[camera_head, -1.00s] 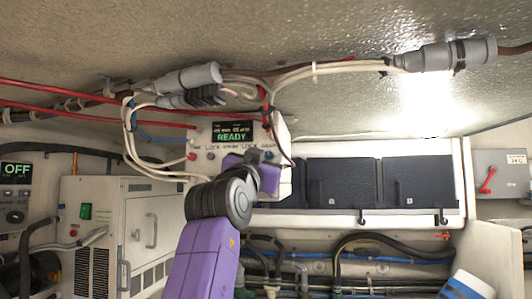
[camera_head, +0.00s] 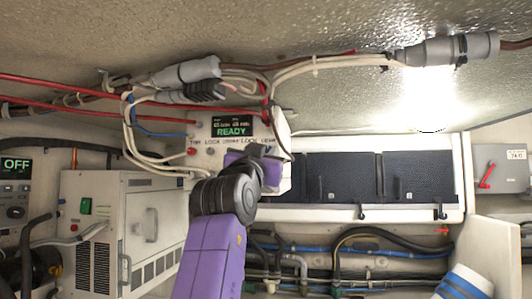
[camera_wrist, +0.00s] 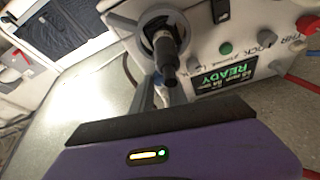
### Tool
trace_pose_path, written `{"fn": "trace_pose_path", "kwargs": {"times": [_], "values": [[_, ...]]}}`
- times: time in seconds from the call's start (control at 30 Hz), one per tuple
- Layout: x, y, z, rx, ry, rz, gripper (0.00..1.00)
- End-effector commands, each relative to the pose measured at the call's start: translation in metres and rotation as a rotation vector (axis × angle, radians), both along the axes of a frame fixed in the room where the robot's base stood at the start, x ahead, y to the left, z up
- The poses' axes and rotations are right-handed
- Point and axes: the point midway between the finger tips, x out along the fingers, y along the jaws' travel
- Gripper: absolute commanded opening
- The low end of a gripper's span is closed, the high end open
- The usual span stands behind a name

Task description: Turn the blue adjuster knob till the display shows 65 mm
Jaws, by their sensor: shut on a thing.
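A white control box (camera_head: 208,166) hangs under the overhead, with a dark display (camera_head: 232,127) on its face. The display shows READY in green; the smaller line above it is too small to read surely. My gripper (camera_head: 258,168) is up against the right part of the box face and hides the part it grips. In the wrist view the box and its display (camera_wrist: 222,78) appear upside down. A dark cylindrical part with a pale collar stands there in front of my gripper (camera_wrist: 167,82). My gripper is shut at the blue adjuster knob, which is mostly hidden.
Grey connectors (camera_head: 186,73) and white cables (camera_head: 128,125) run above and left of the box. A red button (camera_head: 192,152) is on its left. A rack of dark panels (camera_head: 340,178) is to the right, with hoses below. A white unit (camera_head: 105,225) stands lower left.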

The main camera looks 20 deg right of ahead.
Motion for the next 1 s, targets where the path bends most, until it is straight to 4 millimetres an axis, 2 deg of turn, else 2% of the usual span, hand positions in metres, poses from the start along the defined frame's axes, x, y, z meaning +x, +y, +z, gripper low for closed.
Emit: {"fn": "trace_pose_path", "kwargs": {"times": [0.6,1.0], "values": [[-0.0027,-0.005,0.0012,-0.391,0.282,-0.003,0.0],[-0.0034,-0.0043,0.001,-0.55,0.398,0.0,0.0]]}}
